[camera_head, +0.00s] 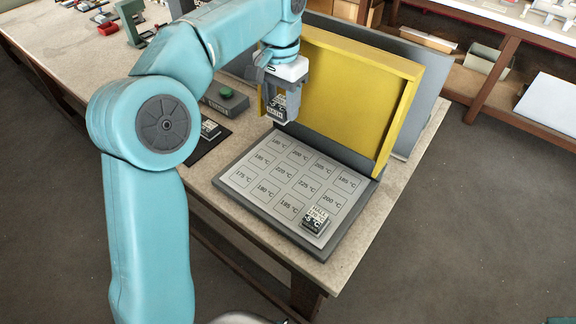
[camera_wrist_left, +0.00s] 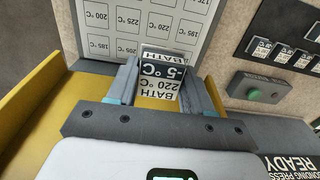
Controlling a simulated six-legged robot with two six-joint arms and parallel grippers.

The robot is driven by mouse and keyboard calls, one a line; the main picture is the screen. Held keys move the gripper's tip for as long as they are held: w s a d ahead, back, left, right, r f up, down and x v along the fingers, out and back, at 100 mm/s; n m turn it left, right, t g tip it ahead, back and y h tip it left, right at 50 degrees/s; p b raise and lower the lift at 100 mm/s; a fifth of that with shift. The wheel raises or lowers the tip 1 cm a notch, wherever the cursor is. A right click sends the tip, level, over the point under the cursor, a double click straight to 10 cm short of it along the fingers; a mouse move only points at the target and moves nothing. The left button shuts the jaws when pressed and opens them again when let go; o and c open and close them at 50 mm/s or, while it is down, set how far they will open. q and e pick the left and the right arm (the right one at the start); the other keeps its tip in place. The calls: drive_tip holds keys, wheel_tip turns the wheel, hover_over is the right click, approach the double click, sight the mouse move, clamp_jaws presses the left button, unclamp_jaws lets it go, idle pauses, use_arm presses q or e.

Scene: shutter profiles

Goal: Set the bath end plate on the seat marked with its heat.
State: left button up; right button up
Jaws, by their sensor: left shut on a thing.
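My left gripper (camera_head: 281,112) is shut on the bath end plate (camera_head: 278,107), a small dark block with white lettering. In the left wrist view the bath end plate (camera_wrist_left: 161,80) sits between the fingers and reads BATH, 220 °C and -5 °C, upside down. It is held in the air above the far edge of the seat board (camera_head: 232,178). The board has several outlined seats marked with temperatures, among them a 220 °C seat (camera_head: 284,169) in the middle row. A HALL end plate (camera_head: 315,219) stands on the board's near right corner. My right gripper is not in view.
A yellow panel (camera_head: 345,90) stands upright behind the board, close to the gripper. A grey press box with a green button (camera_head: 226,93) is at the left. A dark tray (camera_wrist_left: 258,21) holds several more end plates. Most seats are bare.

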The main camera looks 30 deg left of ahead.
use_arm(q)
drive_tip(key=shift+w+r, duration=0.1)
drive_tip(key=shift+r, duration=0.05)
drive_tip(key=shift+c, duration=0.6)
drive_tip(key=b, duration=0.2)
hover_over(283, 173)
wheel_tip(283, 173, down, 15)
drive_tip(key=shift+w+d, duration=0.1)
drive_tip(key=shift+f, duration=0.3)
wheel_tip(283, 173, down, 4)
drive_tip(key=shift+r, duration=0.15)
drive_tip(key=shift+f, duration=0.25)
drive_tip(key=shift+c, duration=0.6)
